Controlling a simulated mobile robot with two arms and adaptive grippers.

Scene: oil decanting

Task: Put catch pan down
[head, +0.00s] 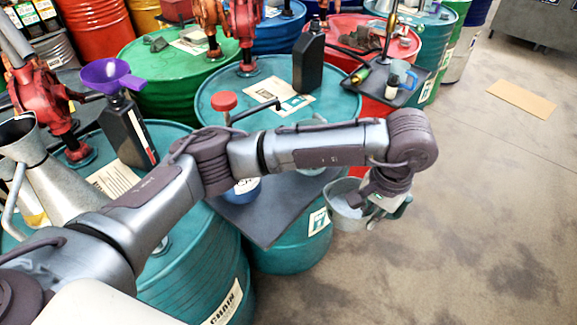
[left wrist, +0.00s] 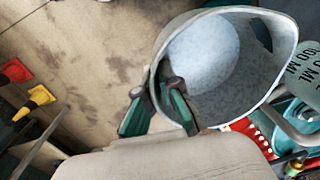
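The catch pan (head: 344,210) is a grey metal bowl-like pan. In the head view it hangs beside the front teal drum, past the dark tray's right edge and over the floor. My left gripper (head: 384,203) is at its right rim, partly hidden by the wrist. In the left wrist view the pan (left wrist: 215,62) shows its pale inside, and the two fingertips (left wrist: 160,92) close on its near rim. My right gripper is in neither view.
A dark tray (head: 262,224) lies across the teal drums under my left arm. Open floor lies to the right, with a cardboard sheet (head: 522,98). Cones (left wrist: 40,97) show in the left wrist view.

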